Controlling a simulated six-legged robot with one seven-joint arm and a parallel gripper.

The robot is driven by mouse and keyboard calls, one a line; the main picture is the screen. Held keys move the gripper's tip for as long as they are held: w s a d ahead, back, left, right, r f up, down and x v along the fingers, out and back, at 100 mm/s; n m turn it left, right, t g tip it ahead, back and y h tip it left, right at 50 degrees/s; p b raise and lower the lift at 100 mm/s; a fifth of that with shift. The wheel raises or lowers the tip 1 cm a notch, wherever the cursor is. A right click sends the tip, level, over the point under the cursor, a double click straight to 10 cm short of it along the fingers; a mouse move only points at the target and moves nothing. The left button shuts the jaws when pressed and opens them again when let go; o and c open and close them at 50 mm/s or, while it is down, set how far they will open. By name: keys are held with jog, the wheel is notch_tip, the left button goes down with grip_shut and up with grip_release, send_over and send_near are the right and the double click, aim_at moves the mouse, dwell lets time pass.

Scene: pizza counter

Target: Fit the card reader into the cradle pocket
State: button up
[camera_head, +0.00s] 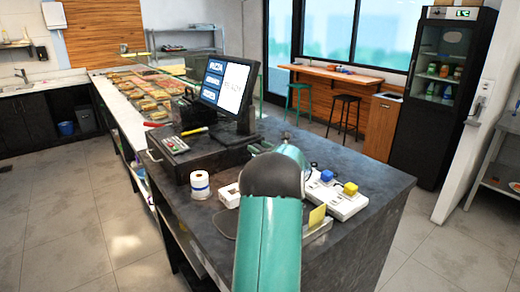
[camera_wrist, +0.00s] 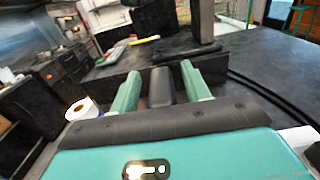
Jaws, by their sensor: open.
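A keypad device with coloured keys, which looks like the card reader (camera_head: 175,145), lies on the black cash drawer at the left of the counter in the head view. I cannot make out the cradle pocket for certain in either view. My gripper (camera_wrist: 160,68) shows in the wrist view as two green fingers, spread apart and pointing toward the drawer front. A dark rounded shape (camera_wrist: 160,88) lies between the fingers; I cannot tell what it is or whether they touch it.
A paper roll (camera_head: 199,185) and a small white box (camera_head: 230,195) stand in front. A white block with blue and yellow tops (camera_head: 338,198) lies at right. Food trays (camera_head: 135,85) line the far counter. The right counter edge is clear.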

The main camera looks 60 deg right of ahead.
jog(key=v, duration=1.2)
